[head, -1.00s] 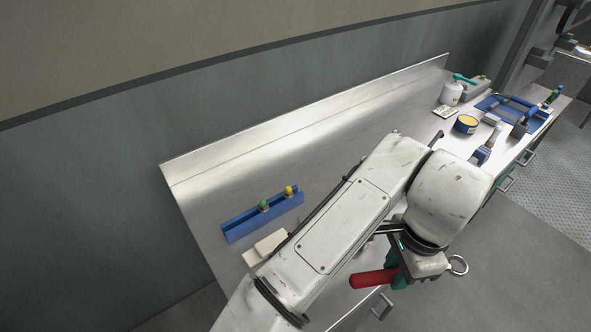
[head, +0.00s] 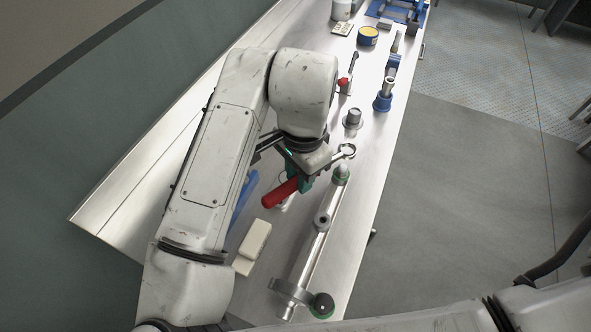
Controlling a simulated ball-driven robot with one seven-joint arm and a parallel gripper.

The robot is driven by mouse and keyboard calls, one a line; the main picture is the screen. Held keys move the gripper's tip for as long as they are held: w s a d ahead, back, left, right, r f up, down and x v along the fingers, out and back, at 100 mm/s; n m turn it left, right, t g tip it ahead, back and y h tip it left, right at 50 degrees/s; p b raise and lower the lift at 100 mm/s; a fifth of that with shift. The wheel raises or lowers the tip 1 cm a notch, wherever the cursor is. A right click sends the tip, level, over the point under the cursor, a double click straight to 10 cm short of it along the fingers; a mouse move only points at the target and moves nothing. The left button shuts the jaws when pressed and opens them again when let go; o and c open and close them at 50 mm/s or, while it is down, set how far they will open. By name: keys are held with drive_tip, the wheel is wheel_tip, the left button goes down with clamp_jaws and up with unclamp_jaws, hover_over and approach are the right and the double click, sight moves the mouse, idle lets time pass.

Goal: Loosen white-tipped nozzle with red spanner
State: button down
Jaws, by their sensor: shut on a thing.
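My gripper (head: 304,180) is shut on the red spanner in the head view. The spanner's red handle (head: 279,193) points down-left, and its metal ring end (head: 347,151) sticks out on the right side of the gripper. Another green-based nozzle with a dark round tip (head: 321,304) is at the near end.
A cream block (head: 253,240) lies left of the pipe. A blue rack (head: 244,200) is mostly hidden behind my arm. A metal fitting (head: 352,118), a blue-based tool (head: 383,100) and a yellow-topped tin (head: 367,36) stand farther along the steel bench (head: 352,215). Floor is open on the right.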

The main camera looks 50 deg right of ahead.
drive_tip(key=shift+a, duration=0.1)
drive_tip(key=shift+f+b, duration=2.2)
drive_tip(key=shift+f, duration=0.45)
drive_tip(key=shift+f+b, duration=0.85)
drive_tip(key=shift+f, duration=0.2)
idle(0.4)
drive_tip(key=c, duration=1.4)
unclamp_jaws()
drive_tip(key=shift+c, duration=0.2)
clamp_jaws()
drive_tip(key=shift+s+n+p, duration=0.6)
drive_tip(key=shift+s+n, duration=0.7)
drive_tip(key=shift+s, duration=0.2)
